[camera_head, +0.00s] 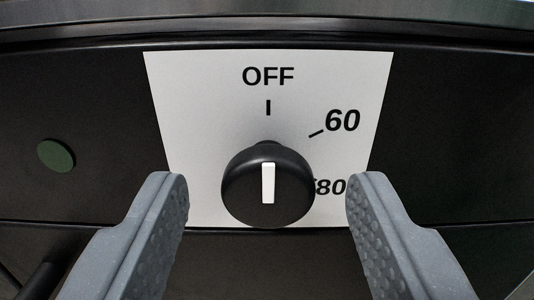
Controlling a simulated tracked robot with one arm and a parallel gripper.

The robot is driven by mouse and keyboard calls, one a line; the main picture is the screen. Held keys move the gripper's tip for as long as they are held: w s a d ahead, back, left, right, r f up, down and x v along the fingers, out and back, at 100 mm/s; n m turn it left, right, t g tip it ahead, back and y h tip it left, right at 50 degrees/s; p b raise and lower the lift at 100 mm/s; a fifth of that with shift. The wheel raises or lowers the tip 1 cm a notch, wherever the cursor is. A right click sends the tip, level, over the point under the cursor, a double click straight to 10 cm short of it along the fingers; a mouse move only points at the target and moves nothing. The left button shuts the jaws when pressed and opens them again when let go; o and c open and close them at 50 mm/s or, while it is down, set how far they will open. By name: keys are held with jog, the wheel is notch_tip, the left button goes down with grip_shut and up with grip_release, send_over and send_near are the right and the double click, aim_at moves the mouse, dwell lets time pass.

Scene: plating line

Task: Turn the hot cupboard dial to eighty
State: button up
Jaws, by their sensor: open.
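The dial (240,190) is a round black knob with a white pointer line on its face, in the lower middle of the camera_head view. Its white line stands upright, in line with the OFF mark. It sits on a white scale plate (195,100) printed OFF at the top, 60 at the upper right and 80 at the right. The knob hides part of the 80 mark. My gripper (268,195) is open, with one grey finger to the left of the dial and one to the right. Gaps show between both fingers and the knob.
The plate is on a black panel (90,90) of the hot cupboard. A round dark green disc (57,155) is on the panel at the left. A grey metal edge (268,25) runs along the top. A dark bar (45,272) shows at the lower left.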

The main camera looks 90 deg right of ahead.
jog(key=shift+d, duration=0.3)
